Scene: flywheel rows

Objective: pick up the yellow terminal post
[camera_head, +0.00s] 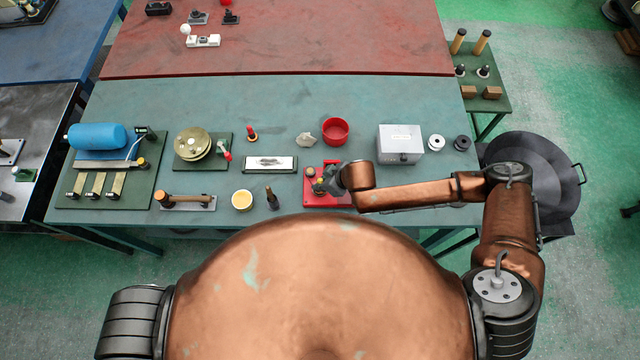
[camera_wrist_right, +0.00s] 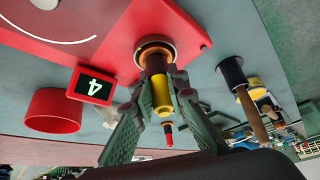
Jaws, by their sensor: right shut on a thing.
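My left gripper is not in view.
A red bowl (camera_head: 335,131) and a grey box (camera_head: 400,144) stand behind and right of the red board.

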